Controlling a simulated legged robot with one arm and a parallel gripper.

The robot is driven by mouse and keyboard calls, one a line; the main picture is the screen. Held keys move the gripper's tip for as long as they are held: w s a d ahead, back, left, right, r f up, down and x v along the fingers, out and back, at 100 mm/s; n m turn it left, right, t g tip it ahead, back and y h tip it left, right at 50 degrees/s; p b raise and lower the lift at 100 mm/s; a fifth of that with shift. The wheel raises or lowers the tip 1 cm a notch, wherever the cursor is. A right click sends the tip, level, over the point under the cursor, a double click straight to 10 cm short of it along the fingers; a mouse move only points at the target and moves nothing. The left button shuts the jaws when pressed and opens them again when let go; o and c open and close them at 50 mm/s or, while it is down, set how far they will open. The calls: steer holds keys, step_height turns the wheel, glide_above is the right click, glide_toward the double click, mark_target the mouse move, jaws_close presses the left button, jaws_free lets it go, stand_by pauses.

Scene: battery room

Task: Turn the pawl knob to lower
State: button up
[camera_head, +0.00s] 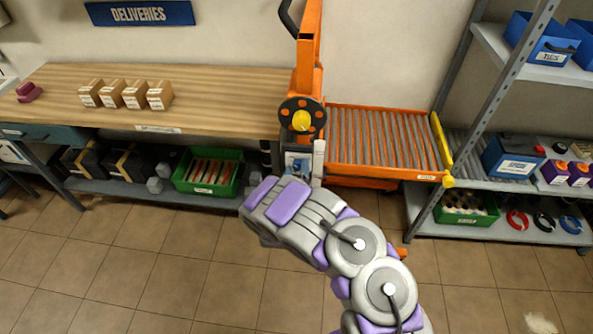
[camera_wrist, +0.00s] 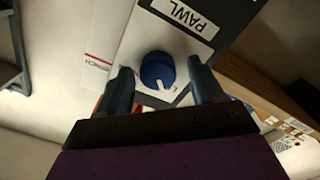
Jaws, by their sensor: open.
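In the wrist view, the pawl knob (camera_wrist: 158,72) is a round blue knob with a white pointer line. The line points down and slightly right in the picture. A white label reading PAWL (camera_wrist: 188,14) sits above it on a grey panel. My gripper (camera_wrist: 158,82) is open, with one finger on each side of the knob and a visible gap on both sides. Part of the lettering near the knob is hidden by the right finger. In the head view my arm reaches the orange lift (camera_head: 309,60), and my arm hides the knob and gripper.
A white label with a red stripe (camera_wrist: 98,62) lies left of the knob. The lift's roller platform (camera_head: 385,140) extends right, with a yellow end stop (camera_head: 441,150). A wooden workbench (camera_head: 220,100) stands left and a metal shelf (camera_head: 515,185) right. The tiled floor in front is clear.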

steer(key=c, duration=1.1)
steer(key=shift+o, duration=0.2)
